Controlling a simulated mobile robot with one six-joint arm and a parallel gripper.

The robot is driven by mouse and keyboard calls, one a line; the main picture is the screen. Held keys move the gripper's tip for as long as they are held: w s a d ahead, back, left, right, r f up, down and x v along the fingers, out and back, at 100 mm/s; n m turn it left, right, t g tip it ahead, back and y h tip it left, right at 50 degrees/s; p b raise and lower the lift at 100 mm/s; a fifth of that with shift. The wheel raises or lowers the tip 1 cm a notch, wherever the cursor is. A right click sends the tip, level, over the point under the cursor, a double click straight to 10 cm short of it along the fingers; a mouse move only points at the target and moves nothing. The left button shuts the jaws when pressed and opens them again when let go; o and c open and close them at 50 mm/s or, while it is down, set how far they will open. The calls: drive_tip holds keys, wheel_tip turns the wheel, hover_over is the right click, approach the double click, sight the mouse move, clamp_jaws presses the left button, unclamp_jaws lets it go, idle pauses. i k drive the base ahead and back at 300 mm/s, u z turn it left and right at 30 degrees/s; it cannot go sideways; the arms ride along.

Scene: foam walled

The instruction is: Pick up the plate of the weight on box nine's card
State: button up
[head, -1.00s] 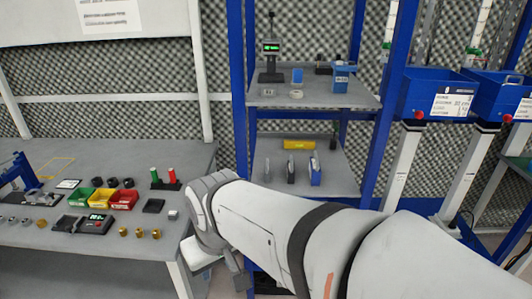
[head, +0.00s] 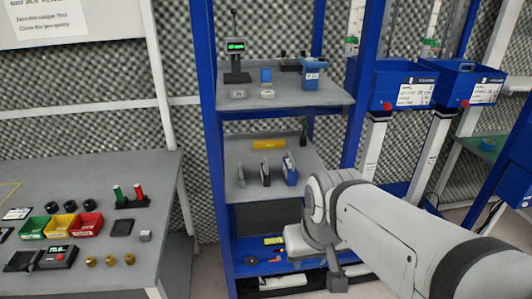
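Two blue boxes with white cards hang at the right, the left box (head: 381,83) and the right box (head: 452,84). The small print on the left card (head: 414,95) and the right card (head: 486,93) is too small to read, so I cannot tell which is box nine. Several thin upright pieces, one grey (head: 240,174), one black (head: 265,172) and one blue (head: 290,170), stand on the middle shelf; I cannot tell whether they are the plates. My gripper (head: 338,283) hangs low in front of the rack; its fingers are not clear.
The blue-framed rack's middle shelf (head: 309,183) also holds a yellow cylinder (head: 268,144). Its top shelf (head: 325,97) carries a green-lit display (head: 236,46). The left bench (head: 100,170) holds coloured bins and brass weights (head: 110,260). A green-topped table (head: 480,150) stands far right.

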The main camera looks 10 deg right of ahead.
sight(265, 174)
drive_tip(key=i, duration=1)
drive_tip(key=z, duration=0.05)
